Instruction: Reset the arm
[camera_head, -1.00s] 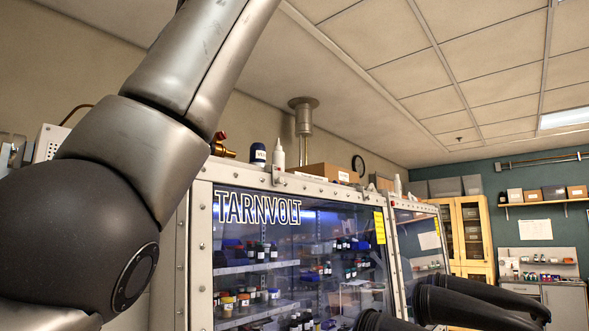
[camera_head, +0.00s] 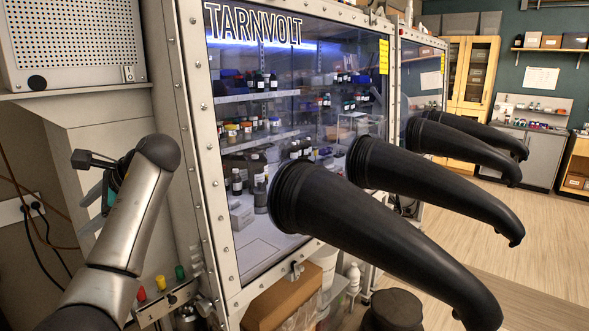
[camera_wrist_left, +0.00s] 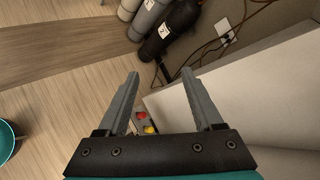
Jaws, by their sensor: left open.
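My left arm (camera_head: 137,220) rises from the bottom left of the head view, and its wrist bends left at the top. My left gripper (camera_head: 88,212) hangs beyond the wrist, partly hidden by the arm, in front of the grey housing left of the glovebox. In the left wrist view the left gripper (camera_wrist_left: 160,74) has its two grey fingers spread with nothing between them. My right gripper is not in view.
The TARNVOLT glovebox (camera_head: 200,150) stands right of my arm, with black gloves (camera_head: 390,235) jutting out. Gas cylinders (camera_wrist_left: 176,28) and cables (camera_wrist_left: 232,35) lie beyond the fingers. Wooden floor (camera_head: 500,235) is open at right.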

